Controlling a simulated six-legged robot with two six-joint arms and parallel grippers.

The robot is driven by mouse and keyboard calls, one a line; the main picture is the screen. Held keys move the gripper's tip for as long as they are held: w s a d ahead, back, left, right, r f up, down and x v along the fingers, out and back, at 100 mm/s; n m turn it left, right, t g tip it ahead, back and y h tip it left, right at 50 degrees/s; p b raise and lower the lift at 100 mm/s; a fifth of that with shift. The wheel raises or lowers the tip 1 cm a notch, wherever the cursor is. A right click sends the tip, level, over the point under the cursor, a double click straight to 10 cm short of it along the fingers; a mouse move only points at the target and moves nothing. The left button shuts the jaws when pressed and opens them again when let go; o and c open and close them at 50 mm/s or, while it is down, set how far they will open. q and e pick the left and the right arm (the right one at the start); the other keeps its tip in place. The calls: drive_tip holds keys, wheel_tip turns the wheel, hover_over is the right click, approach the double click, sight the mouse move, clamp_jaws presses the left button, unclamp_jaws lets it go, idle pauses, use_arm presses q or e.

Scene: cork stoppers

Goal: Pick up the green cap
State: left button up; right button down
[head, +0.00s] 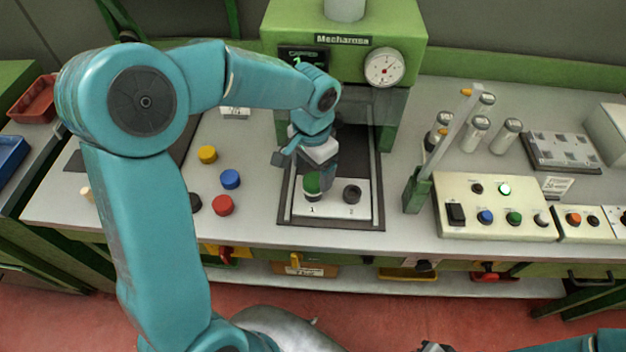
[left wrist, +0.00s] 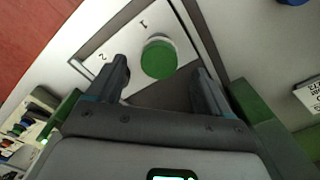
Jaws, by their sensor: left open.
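The green cap (head: 311,184) sits on a white fitting at the spot marked 1 of a pale plate (head: 338,212). In the left wrist view the green cap (left wrist: 159,60) shows as a round disc between the lines of my two fingers, ahead of their tips. My left gripper (head: 308,172) is open and empty, close above the cap, and partly covers it in the head view. A dark knob (head: 351,194) stands at the spot marked 2. Only a sliver of my right arm shows at the bottom right.
Yellow (head: 207,154), blue (head: 230,179) and red (head: 222,205) caps lie left of the plate. A green press (head: 343,22) with a gauge rises behind. A green post with a slanted bar (head: 416,192) and a button panel (head: 496,207) stand to the right.

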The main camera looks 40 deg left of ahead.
sight(313, 180)
use_arm(q)
wheel_tip(313, 180, down, 3)
drive_tip(key=shift+d+f, duration=0.1)
drive_tip(key=shift+w, duration=0.1)
drive_tip(key=c, duration=1.1)
wheel_tip(313, 180, up, 20)
drive_tip(key=shift+p, duration=0.3)
